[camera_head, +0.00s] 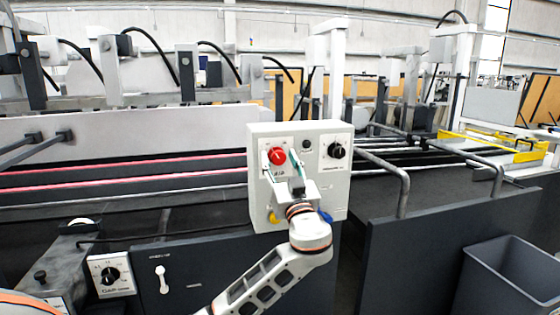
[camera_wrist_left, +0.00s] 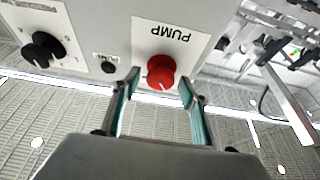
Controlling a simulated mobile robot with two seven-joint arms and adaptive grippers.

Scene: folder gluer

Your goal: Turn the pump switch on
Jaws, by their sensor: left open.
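The pump switch is a red round knob (camera_head: 277,156) on a white plate at the upper left of a light grey control box (camera_head: 325,185). In the left wrist view the red knob (camera_wrist_left: 161,72) sits beside an upside-down PUMP label (camera_wrist_left: 170,37). My left gripper (camera_head: 283,157) is at the front of the box, open, with its fingers on either side of the knob. In the wrist view the gripper's fingertips (camera_wrist_left: 158,80) flank the knob with gaps showing; contact is not visible. My right gripper is not in view.
A black knob (camera_head: 336,151) and a small black button (camera_head: 306,144) are on the same box. A yellow button (camera_head: 273,216) and a blue one (camera_head: 325,216) show low on it. A curved grey rail (camera_head: 402,185) stands just right. A grey bin (camera_head: 510,275) is at lower right.

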